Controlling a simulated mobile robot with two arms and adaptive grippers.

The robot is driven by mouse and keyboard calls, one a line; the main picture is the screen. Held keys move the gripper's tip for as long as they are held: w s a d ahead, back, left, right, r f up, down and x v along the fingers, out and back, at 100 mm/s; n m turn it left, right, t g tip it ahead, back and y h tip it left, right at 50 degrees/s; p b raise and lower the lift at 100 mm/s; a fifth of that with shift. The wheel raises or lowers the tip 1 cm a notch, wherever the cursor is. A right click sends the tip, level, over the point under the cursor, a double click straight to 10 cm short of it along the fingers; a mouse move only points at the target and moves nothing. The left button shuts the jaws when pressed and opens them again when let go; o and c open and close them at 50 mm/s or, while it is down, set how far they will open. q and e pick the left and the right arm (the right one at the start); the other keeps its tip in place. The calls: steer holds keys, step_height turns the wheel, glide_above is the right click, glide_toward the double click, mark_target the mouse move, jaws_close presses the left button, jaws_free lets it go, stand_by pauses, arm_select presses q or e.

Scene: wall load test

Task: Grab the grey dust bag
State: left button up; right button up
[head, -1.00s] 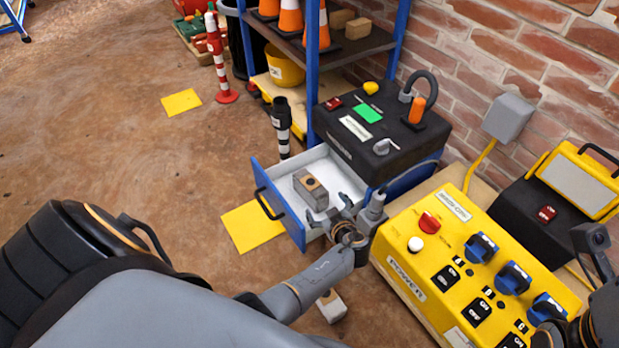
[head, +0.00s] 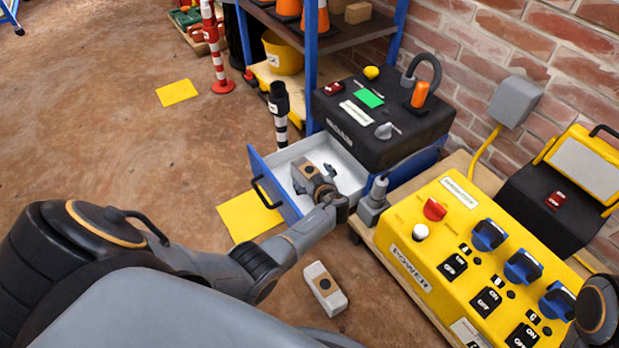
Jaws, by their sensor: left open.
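The grey dust bag (head: 303,168), a small block with a brown patch on top, lies in the open white-lined drawer (head: 341,155) of the black-topped blue cabinet. My left gripper (head: 319,178) is open, reaching into the drawer from the front right. Its fingers are at the near end of the bag and overlap it in the picture. I cannot tell whether they touch it. A paler block with a dark patch (head: 324,288) lies on the floor below the drawer. My right gripper is not in view; only a part of my right arm shows at the lower right edge.
A yellow power box (head: 430,265) with blue sockets stands right of the drawer. A grey plug-like piece (head: 375,200) stands between them, close to my left wrist. A black-and-white post (head: 280,115) and a blue shelf rack stand behind the drawer.

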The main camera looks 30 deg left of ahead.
arm_select(q)
steer(key=c, duration=1.6)
steer(key=shift+c, duration=0.3)
steer(key=shift+r, duration=0.1)
